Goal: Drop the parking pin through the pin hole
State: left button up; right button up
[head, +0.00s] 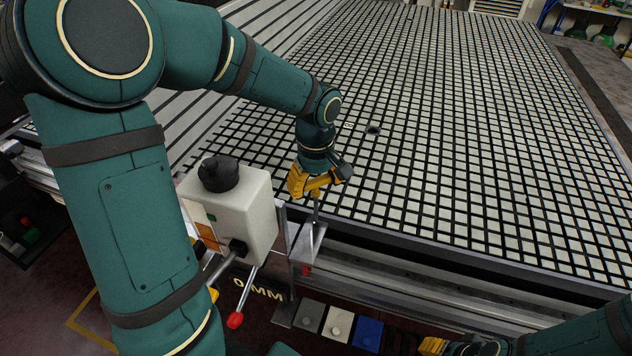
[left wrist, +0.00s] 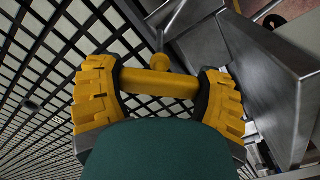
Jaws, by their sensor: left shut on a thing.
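My left gripper (head: 314,186) is shut on the yellow cross handle of the parking pin. In the left wrist view the handle (left wrist: 160,83) lies crosswise between the two yellow fingers. The pin's thin grey shank (head: 316,208) points down from the handle toward a grey metal bracket (head: 305,243) at the table's front edge. The bracket also shows in the left wrist view (left wrist: 192,16). The pin hole cannot be made out, and I cannot tell whether the tip is in it. My right gripper (head: 433,345) is at the bottom edge, mostly cut off, its fingers unclear.
The vacuum grid table (head: 450,150) stretches away behind the bracket, mostly clear. A cream box with a black knob (head: 232,215) stands left of the bracket. A red-tipped lever (head: 236,319) hangs below it. Grey, white and blue blocks (head: 367,334) lie below the front rail.

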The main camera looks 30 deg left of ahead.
aim_at(316, 221)
pick_arm(q)
jog(key=shift+f+b, duration=1.05)
jog(key=shift+f, duration=4.35)
jog(key=o, duration=1.2)
notch_tip(316, 221, up, 12)
